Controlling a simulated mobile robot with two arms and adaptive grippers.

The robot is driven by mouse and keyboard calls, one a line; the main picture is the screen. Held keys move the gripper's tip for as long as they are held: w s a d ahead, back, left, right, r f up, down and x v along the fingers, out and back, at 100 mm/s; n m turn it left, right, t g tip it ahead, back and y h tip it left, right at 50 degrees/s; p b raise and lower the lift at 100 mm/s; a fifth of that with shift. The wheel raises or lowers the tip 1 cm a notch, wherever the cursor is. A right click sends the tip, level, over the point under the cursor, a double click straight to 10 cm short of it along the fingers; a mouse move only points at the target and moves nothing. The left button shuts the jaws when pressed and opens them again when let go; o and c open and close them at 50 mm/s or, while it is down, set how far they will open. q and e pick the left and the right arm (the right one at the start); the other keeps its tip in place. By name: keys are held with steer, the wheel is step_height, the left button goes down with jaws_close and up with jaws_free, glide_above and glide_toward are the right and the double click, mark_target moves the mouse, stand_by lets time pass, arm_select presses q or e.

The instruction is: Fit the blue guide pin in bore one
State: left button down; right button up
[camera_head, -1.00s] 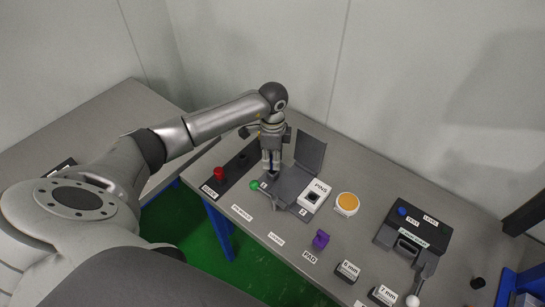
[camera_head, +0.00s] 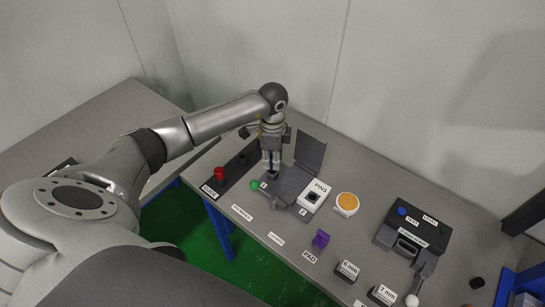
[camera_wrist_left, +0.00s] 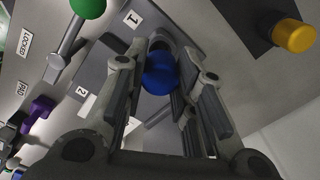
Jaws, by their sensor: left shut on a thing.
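The blue guide pin (camera_wrist_left: 160,73) shows its round blue head between the fingers of my left gripper (camera_wrist_left: 163,80), which is shut on it. The pin's shank is hidden. Bore one (camera_wrist_left: 161,39), a dark round collar beside the label 1, lies right behind the blue head in the wrist view. I cannot tell how deep the pin sits in it. In the head view my left gripper (camera_head: 271,166) points down over the left end of the dark grey fixture (camera_head: 285,190). My right gripper is not in view.
The fixture's raised lid (camera_head: 310,150) stands just right of the gripper. A green knob (camera_head: 254,184) on a lever sits in front. The white PINS block (camera_head: 314,196), a purple part (camera_head: 320,239) and an orange-topped disc (camera_head: 347,202) stand to the right. A red knob (camera_head: 219,174) is at left.

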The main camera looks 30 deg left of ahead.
arm_select(q)
steer(key=shift+f+b, duration=0.4)
steer(key=shift+f, duration=0.15)
steer(key=shift+f+b, duration=0.75)
steer(key=shift+f, duration=0.4)
steer(key=c, duration=1.1)
jaws_free()
steer(key=shift+r, duration=0.1)
step_height(320, 180, up, 12)
